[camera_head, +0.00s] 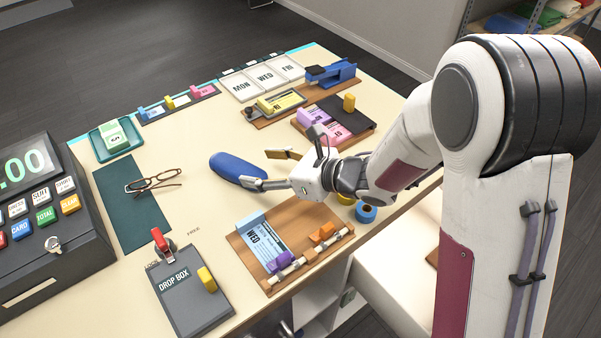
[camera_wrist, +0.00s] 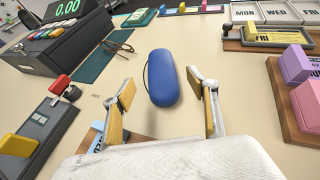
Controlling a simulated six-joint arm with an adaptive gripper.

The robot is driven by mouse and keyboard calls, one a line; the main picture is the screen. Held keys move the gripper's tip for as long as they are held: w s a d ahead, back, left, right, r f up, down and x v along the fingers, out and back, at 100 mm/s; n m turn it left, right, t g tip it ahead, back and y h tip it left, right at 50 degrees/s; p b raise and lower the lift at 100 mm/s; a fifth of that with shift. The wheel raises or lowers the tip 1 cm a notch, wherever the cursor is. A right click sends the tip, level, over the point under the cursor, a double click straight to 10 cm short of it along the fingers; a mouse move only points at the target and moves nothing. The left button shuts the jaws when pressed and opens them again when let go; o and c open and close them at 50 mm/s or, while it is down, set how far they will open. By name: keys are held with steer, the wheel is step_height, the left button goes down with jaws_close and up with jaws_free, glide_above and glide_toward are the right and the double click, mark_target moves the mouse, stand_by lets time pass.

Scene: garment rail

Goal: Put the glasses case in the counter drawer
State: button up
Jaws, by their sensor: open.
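The blue glasses case (camera_head: 232,166) lies on the pale counter (camera_head: 205,212), left of my gripper. In the wrist view the case (camera_wrist: 163,76) is long, rounded and upright in the picture, with a dark line along its left side. My gripper (camera_head: 259,169) is open and reaches toward the near end of the case. In the wrist view its two wood-coloured fingers (camera_wrist: 169,100) stand either side of the case's near end, with gaps showing. A white box-like part (camera_head: 385,272) is below the counter's front edge; I cannot tell if it is the drawer.
Eyeglasses (camera_head: 153,181) lie on a dark green mat (camera_head: 133,217) left of the case. A cash register (camera_head: 35,225), a drop box board (camera_head: 190,295) and a wooden ticket board (camera_head: 318,267) stand around. A blue roll (camera_head: 366,212) is near the front edge.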

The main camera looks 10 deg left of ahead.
steer(key=shift+w, duration=0.1)
steer(key=w+d+r+m+t+h, duration=0.25)
steer(key=d+r+m+h, duration=0.2)
steer(key=d+m, duration=0.55)
steer(key=w+d+r+m+t+h, duration=0.2)
steer(key=d+r+m+t+h, duration=0.15)
steer(key=d+r+m, duration=0.45)
steer(key=s+d+m+g+h, duration=0.1)
steer(key=s+d+m+h, duration=0.1)
steer(key=s+d+m, duration=0.35)
steer(key=s+d+m+h, duration=0.2)
steer(key=d+m, duration=0.5)
steer(key=m, duration=0.1)
steer(key=s+d+m+g, duration=0.2)
steer(key=s+m+g, duration=0.2)
steer(key=s+m, duration=1.4)
steer(key=s, duration=0.3)
steer(key=shift+f, duration=0.35)
steer(key=shift+s, duration=0.1)
